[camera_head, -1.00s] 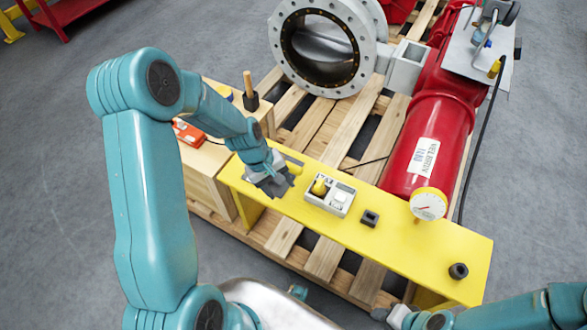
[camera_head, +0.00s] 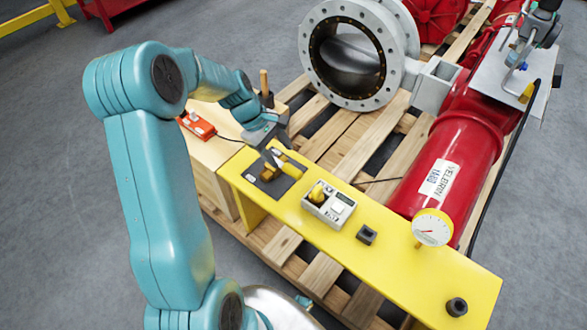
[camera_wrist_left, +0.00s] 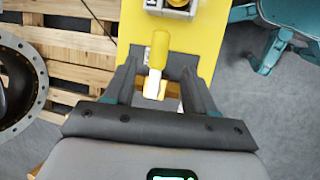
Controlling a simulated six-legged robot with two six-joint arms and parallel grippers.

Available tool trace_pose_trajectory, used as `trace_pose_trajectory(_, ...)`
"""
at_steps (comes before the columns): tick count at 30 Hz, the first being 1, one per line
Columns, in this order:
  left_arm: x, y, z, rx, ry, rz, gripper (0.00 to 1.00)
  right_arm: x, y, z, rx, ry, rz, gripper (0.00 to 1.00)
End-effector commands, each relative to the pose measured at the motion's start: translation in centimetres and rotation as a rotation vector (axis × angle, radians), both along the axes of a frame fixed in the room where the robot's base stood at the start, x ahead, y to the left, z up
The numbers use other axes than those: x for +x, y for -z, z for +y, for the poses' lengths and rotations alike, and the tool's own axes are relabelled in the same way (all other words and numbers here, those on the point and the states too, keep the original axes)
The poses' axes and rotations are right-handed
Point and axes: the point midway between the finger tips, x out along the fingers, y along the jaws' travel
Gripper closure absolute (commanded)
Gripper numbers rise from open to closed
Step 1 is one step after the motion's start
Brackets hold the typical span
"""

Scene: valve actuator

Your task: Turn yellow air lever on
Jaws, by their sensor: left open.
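The yellow air lever (camera_head: 291,170) sits on a dark plate (camera_head: 268,180) at the left end of the yellow panel (camera_head: 400,255). In the left wrist view the lever's handle (camera_wrist_left: 159,48) points up the picture, with a pale stem below it. My left gripper (camera_head: 272,143) is open at the lever, coming from the far left side. In the left wrist view its two fingers (camera_wrist_left: 160,80) stand on either side of the lever's stem, with gaps.
A grey switch box (camera_head: 330,205) with a yellow knob stands beside the lever. A black block (camera_head: 366,234) and a gauge (camera_head: 432,228) are further right. A wooden box (camera_head: 212,165) carries an orange device (camera_head: 197,124). A large grey valve (camera_head: 355,55) and red cylinder (camera_head: 455,160) lie behind.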

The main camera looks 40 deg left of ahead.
Motion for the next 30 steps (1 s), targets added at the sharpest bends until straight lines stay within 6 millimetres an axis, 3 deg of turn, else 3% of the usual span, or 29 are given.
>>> trace_pose_trajectory(3, 0.8, 2.8, -1.2, -0.003, 0.004, 0.003, 0.45, 0.0, 0.6, 0.0, 0.000, 0.000, 0.000, 0.57)
trace_pose_trajectory(9, 1.8, 5.7, -2.5, -0.001, 0.005, 0.001, 0.45, 0.0, 1.0, 0.0, 0.000, 0.000, 0.000, 0.57)
trace_pose_trajectory(22, 2.4, 6.8, -3.2, 0.001, 0.004, 0.000, 0.45, 0.0, 1.1, 0.0, 0.000, 0.000, 0.000, 0.57)
trace_pose_trajectory(23, 2.4, 6.8, -3.1, 0.001, 0.004, 0.000, 0.48, 0.0, 1.1, 0.0, 0.000, 0.000, 0.000, 0.57)
trace_pose_trajectory(27, 2.4, 6.8, -3.1, 0.001, 0.004, 0.000, 0.94, 0.0, 1.1, 0.0, 0.000, 0.000, 0.000, 0.57)
trace_pose_trajectory(28, 2.4, 6.8, -3.1, 0.001, 0.004, 0.000, 1.00, 0.0, 1.1, 0.0, 0.000, 0.000, 0.000, 0.57)
trace_pose_trajectory(30, 2.3, 6.8, -3.1, 0.001, 0.004, 0.000, 1.00, 0.0, 1.1, 0.0, 0.000, 0.000, 0.000, 0.57)
